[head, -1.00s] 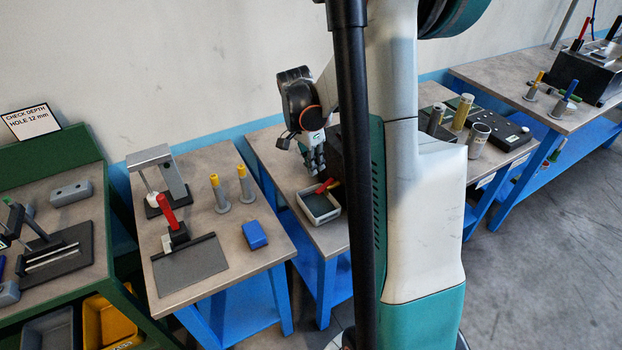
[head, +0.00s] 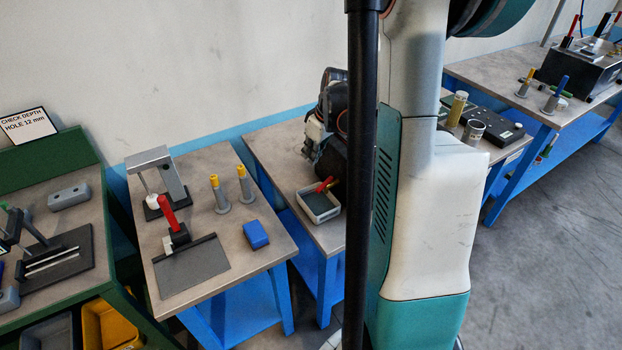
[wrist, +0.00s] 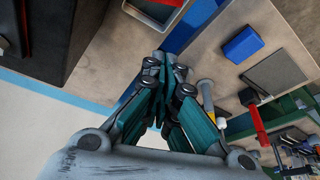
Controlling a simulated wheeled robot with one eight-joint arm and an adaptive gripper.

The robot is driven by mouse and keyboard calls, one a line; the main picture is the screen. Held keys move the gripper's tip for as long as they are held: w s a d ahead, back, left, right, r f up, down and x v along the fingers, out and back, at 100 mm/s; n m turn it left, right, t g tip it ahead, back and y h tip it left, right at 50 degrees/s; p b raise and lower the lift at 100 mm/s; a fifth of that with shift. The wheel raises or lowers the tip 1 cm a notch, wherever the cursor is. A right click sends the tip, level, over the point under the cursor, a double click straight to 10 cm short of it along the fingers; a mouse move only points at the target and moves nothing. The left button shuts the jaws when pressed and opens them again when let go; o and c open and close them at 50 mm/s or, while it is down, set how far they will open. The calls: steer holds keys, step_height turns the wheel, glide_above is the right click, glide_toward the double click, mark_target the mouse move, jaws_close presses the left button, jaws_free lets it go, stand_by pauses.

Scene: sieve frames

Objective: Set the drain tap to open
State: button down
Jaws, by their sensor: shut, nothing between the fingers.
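A red lever (head: 325,184), which may be the drain tap's handle, shows low beside a dark box (head: 336,170), just above a grey tray (head: 322,218) in the head view. Its exact setting is too small to tell. My gripper (head: 311,151) is beside the box's upper left, above and apart from the red lever. In the wrist view my gripper's fingers (wrist: 168,68) are together and empty. The dark box (wrist: 50,40) fills the upper left there, and the tray (wrist: 155,12) shows at the top edge.
The neighbouring table to the left holds a red-handled tool (head: 169,214), a blue block (head: 255,235) and two yellow-topped posts (head: 222,195). A gap separates the tables. The wall (head: 200,70) stands close behind. My arm hides part of the middle table.

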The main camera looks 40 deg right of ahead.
mark_target(325, 186)
steer(key=d+b+x, duration=0.1)
steer(key=b+x, duration=0.2)
steer(key=x, duration=0.7)
steer(key=s+b, duration=0.1)
steer(key=s, duration=0.3)
steer(key=shift+a+n, duration=0.15)
steer(key=shift+n, duration=0.15)
steer(key=shift+s, duration=0.75)
